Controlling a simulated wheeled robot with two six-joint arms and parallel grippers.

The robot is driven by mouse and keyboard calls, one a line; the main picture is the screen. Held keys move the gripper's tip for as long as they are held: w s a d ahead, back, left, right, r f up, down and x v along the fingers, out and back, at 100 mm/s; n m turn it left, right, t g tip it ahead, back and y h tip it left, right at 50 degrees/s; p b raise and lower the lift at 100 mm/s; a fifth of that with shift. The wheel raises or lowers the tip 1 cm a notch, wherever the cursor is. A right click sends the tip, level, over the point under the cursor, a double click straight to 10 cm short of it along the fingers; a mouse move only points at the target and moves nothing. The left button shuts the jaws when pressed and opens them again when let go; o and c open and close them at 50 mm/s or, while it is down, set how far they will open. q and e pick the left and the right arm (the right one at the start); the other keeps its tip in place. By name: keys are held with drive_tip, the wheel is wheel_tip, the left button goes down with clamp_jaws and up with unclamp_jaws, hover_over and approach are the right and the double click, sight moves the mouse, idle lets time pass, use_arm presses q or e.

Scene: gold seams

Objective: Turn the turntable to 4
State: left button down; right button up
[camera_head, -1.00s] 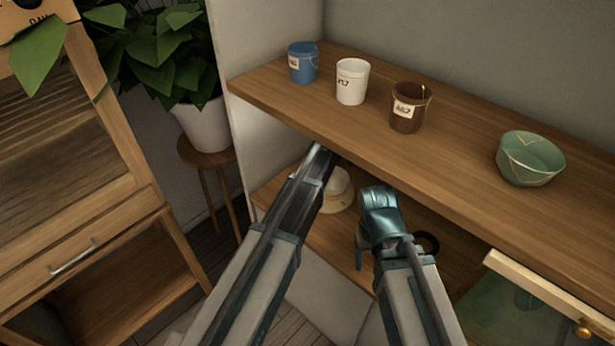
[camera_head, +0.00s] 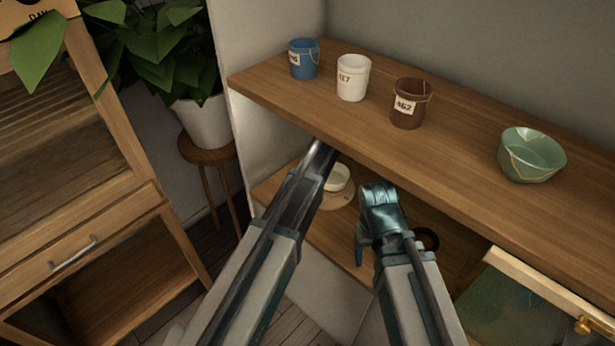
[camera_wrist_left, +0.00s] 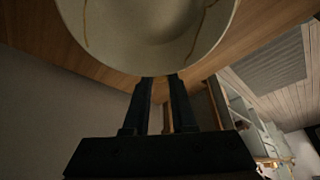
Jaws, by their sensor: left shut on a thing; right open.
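The turntable (camera_head: 340,201) is a pale round disc on the lower shelf, partly hidden behind my left arm. A cream bowl (camera_head: 337,178) stands on it. No number on the disc can be read. My right gripper (camera_head: 380,205) is in front of the lower shelf, right of the turntable, open and holding nothing visible.
The upper shelf (camera_head: 455,135) overhangs the turntable. A plant stool (camera_head: 208,150) and a wooden cabinet (camera_head: 125,235) stand at left.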

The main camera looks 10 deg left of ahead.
use_arm(q)
drive_tip(key=c, duration=0.7)
unclamp_jaws()
drive_tip(key=shift+s, duration=0.1)
drive_tip(key=shift+r+p, duration=0.45)
use_arm(e)
drive_tip(key=shift+r, duration=0.4)
use_arm(q)
drive_tip(key=r+p, duration=0.3)
drive_tip(key=shift+s+r, duration=0.2)
drive_tip(key=shift+r, duration=0.05)
drive_tip(key=s+d, duration=0.1)
drive_tip(key=s, duration=0.4)
drive_tip(key=s+d, duration=0.1)
drive_tip(key=s, duration=0.4)
drive_tip(key=s+d+p, duration=0.1)
drive_tip(key=s, duration=0.4)
drive_tip(key=shift+s+d+r, duration=0.1)
drive_tip(key=shift+d+r, duration=0.15)
drive_tip(key=shift+d, duration=0.1)
use_arm(e)
wheel_tip(320, 180, up, 4)
drive_tip(key=shift+r, duration=0.1)
use_arm(q)
drive_tip(key=shift+s, duration=0.1)
use_arm(e)
drive_tip(key=shift+s, duration=0.1)
